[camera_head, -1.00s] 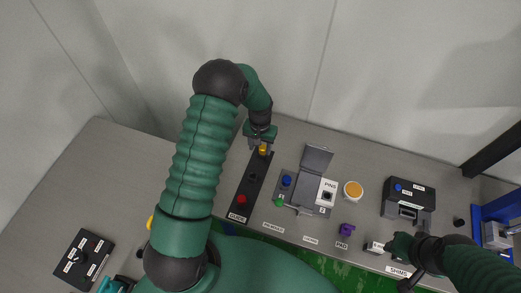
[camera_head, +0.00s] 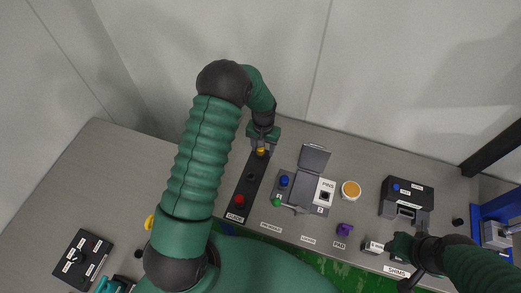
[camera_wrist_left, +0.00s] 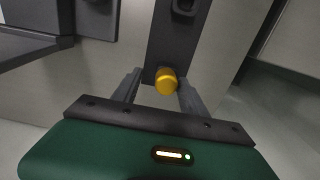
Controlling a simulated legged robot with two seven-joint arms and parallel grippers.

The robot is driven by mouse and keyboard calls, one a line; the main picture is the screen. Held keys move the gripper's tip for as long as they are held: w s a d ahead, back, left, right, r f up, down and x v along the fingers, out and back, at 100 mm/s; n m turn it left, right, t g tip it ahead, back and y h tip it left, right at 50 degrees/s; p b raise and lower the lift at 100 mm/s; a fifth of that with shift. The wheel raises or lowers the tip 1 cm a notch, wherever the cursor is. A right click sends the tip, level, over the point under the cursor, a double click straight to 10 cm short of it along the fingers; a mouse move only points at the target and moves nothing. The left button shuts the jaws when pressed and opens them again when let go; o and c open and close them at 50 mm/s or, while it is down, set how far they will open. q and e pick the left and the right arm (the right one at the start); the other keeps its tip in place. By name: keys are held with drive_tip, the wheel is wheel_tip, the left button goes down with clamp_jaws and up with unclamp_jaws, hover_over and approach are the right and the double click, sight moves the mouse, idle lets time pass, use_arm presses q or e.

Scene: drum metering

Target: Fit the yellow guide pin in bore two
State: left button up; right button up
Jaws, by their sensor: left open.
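The yellow guide pin (camera_head: 260,151) stands at the far end of a long dark rack (camera_head: 250,186); it also shows in the left wrist view (camera_wrist_left: 167,81). My left gripper (camera_head: 262,147) is over that end. In the left wrist view its open fingers (camera_wrist_left: 158,88) are on either side of the pin, with no clear contact. The grey fixture (camera_head: 299,195) to the right has a raised lid (camera_head: 314,158), a blue pin (camera_head: 284,181), a green pin (camera_head: 277,202) and a white plate with a dark square opening beside a "2" label. My right gripper (camera_head: 391,247) is by a small grey block; its jaws are unclear.
A red pin (camera_head: 239,199) stands at the rack's near end. An orange-topped round container (camera_head: 350,190), a purple part (camera_head: 344,230) and a dark device (camera_head: 406,202) are right of the fixture. A black box (camera_head: 82,260) lies at left. The left bench area is mostly bare.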

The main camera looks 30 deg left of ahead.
use_arm(q)
drive_tip(key=shift+s+r, duration=0.1)
use_arm(e)
drive_tip(key=shift+d, duration=0.3)
use_arm(q)
drive_tip(key=shift+a, duration=0.1)
drive_tip(key=shift+c, duration=0.3)
drive_tip(key=shift+a, duration=0.15)
drive_tip(key=c, duration=0.5)
clamp_jaws()
use_arm(e)
drive_tip(key=shift+a, duration=0.3)
use_arm(q)
drive_tip(key=shift+d, duration=0.25)
use_arm(e)
drive_tip(key=shift+s+a+r, duration=0.1)
drive_tip(key=shift+a, duration=0.05)
drive_tip(key=shift+r, duration=0.1)
